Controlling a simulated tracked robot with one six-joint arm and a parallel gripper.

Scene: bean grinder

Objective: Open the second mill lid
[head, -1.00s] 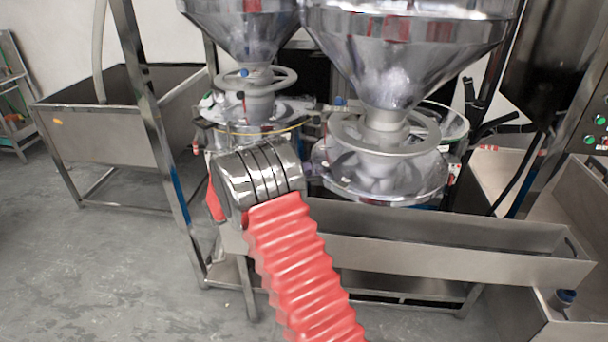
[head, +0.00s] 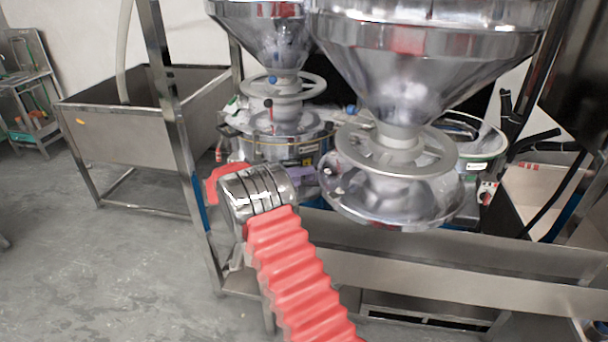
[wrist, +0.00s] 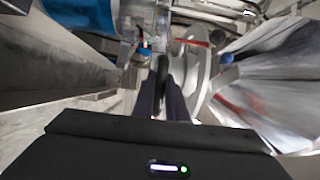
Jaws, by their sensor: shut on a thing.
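Two mills stand side by side in the head view, each with a steel funnel hopper. The nearer hopper (head: 405,75) has a spoked wheel and a shiny round lid (head: 395,200) below it. This lid hangs out in front of its round mill body (head: 480,150), apart from it. The farther hopper (head: 265,40) has its lid (head: 285,125) over its own body. My gripper (wrist: 165,82) is shut on a dark upright handle (wrist: 162,68) in the wrist view. Which part the handle joins is unclear. In the head view my arm's wrist hides the gripper.
A long steel trough (head: 450,280) runs in front of the mills. A frame post (head: 170,110) stands left of my arm. A steel tub (head: 120,135) stands farther left. Open grey floor (head: 100,270) lies at the lower left.

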